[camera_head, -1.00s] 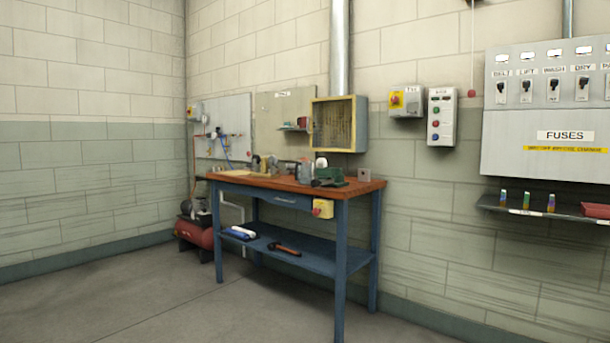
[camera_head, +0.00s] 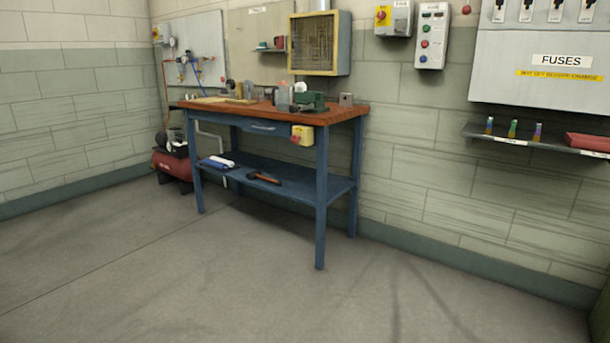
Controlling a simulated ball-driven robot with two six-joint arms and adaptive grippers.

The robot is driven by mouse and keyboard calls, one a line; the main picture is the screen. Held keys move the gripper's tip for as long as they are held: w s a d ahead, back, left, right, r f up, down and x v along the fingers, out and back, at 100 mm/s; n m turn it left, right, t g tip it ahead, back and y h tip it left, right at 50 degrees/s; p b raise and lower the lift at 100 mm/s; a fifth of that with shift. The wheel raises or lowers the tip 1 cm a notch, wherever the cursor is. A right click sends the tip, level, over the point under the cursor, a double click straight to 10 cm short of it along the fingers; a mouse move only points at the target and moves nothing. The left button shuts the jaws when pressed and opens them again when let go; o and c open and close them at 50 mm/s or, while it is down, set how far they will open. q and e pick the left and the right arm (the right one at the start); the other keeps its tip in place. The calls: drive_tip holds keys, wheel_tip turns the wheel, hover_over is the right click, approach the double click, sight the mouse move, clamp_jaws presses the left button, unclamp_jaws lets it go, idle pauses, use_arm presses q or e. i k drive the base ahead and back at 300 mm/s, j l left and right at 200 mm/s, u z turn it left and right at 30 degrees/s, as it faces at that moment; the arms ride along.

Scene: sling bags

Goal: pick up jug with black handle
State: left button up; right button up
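Several small items stand crowded on the wooden top of a blue workbench (camera_head: 340,114). Among them is a grey upright vessel (camera_head: 282,97) that may be a jug, but it is too small to make out a black handle. A green machine like a vise (camera_head: 308,101) stands right of it and partly crowds it. Neither of my grippers is in view.
The bench's lower shelf (camera_head: 318,188) holds a hammer (camera_head: 264,178) and a blue-and-white item (camera_head: 216,162). A red compressor (camera_head: 172,165) stands left of the bench. A wall shelf (camera_head: 545,141) is at right. The floor in front is clear.

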sight(283, 93)
drive_tip(key=i+z, duration=0.2)
drive_tip(key=i, duration=0.55)
drive_tip(key=i+z, duration=0.15)
drive_tip(key=i, duration=0.6)
drive_tip(key=i+j+z, duration=0.2)
drive_tip(key=i, duration=0.5)
